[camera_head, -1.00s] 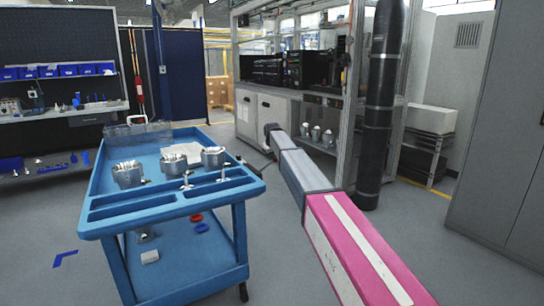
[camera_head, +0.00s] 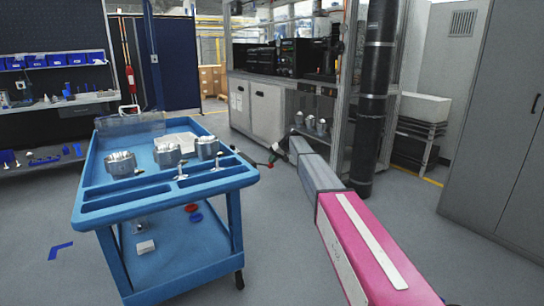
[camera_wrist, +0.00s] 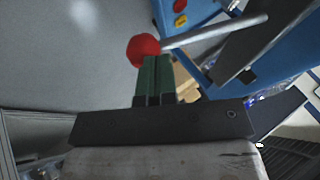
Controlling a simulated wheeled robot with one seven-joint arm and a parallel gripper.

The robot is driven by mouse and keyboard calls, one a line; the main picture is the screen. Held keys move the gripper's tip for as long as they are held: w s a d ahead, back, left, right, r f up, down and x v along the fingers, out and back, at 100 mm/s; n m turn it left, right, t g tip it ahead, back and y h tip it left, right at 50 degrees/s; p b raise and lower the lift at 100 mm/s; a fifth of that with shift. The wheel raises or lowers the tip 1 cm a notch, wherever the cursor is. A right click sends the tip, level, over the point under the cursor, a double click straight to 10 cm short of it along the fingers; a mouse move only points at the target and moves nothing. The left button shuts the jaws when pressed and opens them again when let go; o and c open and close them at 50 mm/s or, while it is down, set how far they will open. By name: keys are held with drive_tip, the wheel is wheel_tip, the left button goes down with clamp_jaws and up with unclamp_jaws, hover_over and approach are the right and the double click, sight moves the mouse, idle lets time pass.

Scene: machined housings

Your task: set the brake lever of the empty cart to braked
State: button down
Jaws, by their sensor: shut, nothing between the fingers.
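A blue cart (camera_head: 92,189) stands at the left in the head view, with several metal housings (camera_head: 167,155) on top, so it is not empty. A lever (camera_head: 254,160) extends from its right side toward my gripper (camera_head: 277,157). In the wrist view the lever is a grey rod (camera_wrist: 220,32) with a red knob (camera_wrist: 143,50) at its end. My gripper (camera_wrist: 154,60) is shut, its dark green fingers just below the knob, touching or nearly so. The fingers hide part of the knob and rod. I cannot tell which setting the lever is in.
A glass-walled workstation (camera_head: 262,105) stands behind my arm, with a black vertical duct (camera_head: 371,110) at its right. A grey cabinet (camera_head: 505,140) fills the right side. Grey floor (camera_head: 290,260) is clear between the cart and my arm.

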drive_tip(key=shift+f, duration=0.4)
drive_tip(key=shift+s+a+f, duration=0.1)
drive_tip(key=shift+f, duration=0.75)
drive_tip(key=a+r+v, duration=0.1)
drive_tip(key=v, duration=1.2)
drive_tip(key=shift+d+r, duration=0.2)
drive_tip(key=shift+r, duration=0.1)
